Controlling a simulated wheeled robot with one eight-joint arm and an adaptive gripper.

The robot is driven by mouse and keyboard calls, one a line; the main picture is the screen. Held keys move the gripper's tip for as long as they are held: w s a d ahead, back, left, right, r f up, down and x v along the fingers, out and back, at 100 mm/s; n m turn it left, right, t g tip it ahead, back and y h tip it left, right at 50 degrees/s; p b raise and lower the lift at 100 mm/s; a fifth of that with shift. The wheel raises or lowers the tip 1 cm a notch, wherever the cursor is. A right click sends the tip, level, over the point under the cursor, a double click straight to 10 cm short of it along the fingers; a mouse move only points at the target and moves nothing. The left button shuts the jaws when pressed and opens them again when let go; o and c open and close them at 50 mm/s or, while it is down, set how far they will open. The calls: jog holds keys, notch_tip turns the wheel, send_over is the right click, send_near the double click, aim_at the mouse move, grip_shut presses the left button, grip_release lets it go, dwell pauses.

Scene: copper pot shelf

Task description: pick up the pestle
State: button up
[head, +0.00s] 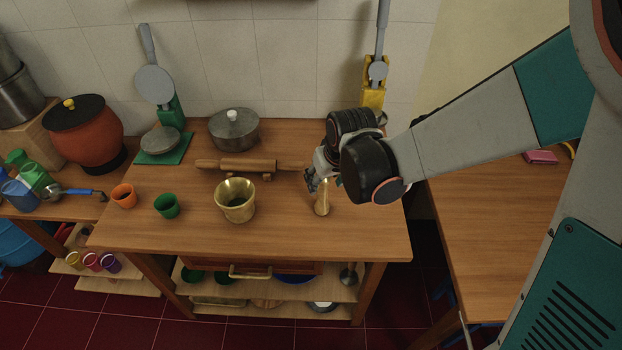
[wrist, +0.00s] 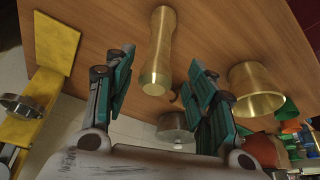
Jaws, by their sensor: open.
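The brass pestle (head: 322,198) stands upright on the wooden table, to the right of the brass mortar (head: 236,204). Its upper part is partly hidden behind my gripper in the head view. My gripper (head: 317,180) is open and empty, close to the top of the pestle. In the wrist view the pestle (wrist: 159,45) shows between and beyond the two teal fingers of my gripper (wrist: 161,62). I see no contact between the fingers and the pestle. The mortar (wrist: 257,88) is beside the right finger in that view.
A rolling pin (head: 240,167) on a stand lies behind the mortar. A grey lidded pot (head: 234,130) and a yellow stand (head: 373,96) are at the back by the wall. Green (head: 167,206) and orange (head: 124,196) cups are at left. The table's front right is clear.

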aim_at(323, 194)
jog(key=shift+w+b+x, duration=0.2)
jog(key=shift+b+x, duration=0.8)
jog(key=shift+x, duration=0.8)
jog(key=shift+w+b+x, duration=0.2)
jog(key=shift+b+x, duration=0.75)
jog(key=shift+x, duration=0.9)
jog(key=shift+r, duration=0.25)
jog(key=shift+c, duration=0.3)
jog(key=c, duration=1.1)
